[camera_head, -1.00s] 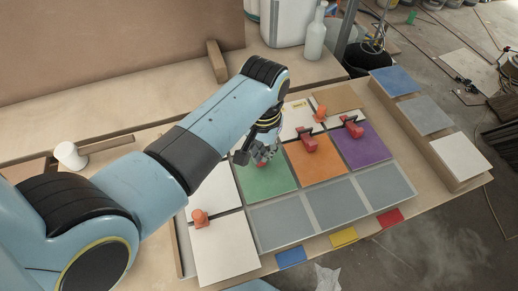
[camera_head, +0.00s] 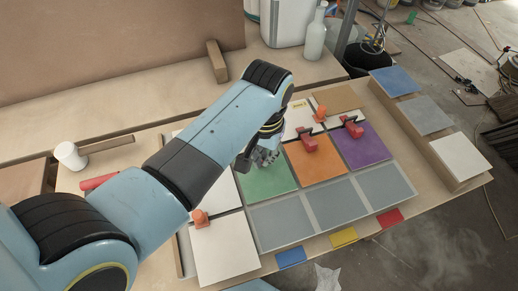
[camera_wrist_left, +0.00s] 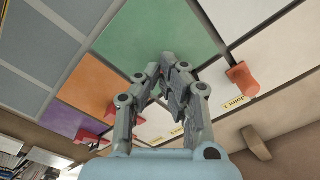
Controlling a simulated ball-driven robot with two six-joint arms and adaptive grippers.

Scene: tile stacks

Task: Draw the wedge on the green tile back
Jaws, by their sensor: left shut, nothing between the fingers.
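The green tile (camera_head: 268,183) lies in the tile grid, left of the orange tile (camera_head: 320,167). It also shows in the wrist view (camera_wrist_left: 155,30). My left gripper (camera_head: 264,160) is over its far edge, shut and empty. The fingertips (camera_wrist_left: 161,66) meet over the tile's edge in the wrist view. The wedge on the green tile cannot be made out; the fingers may hide it. Red wedges stand at the orange tile (camera_head: 309,141) and the purple tile (camera_head: 351,127). My right gripper is not in view.
Orange wedges stand on the near-left white tiles (camera_head: 200,218) and at the far side (camera_head: 320,113). Grey tiles (camera_head: 335,204) fill the near row. A white-headed mallet (camera_head: 71,156) and a red handle (camera_head: 98,182) lie at left. A bottle (camera_head: 316,35) stands at the back.

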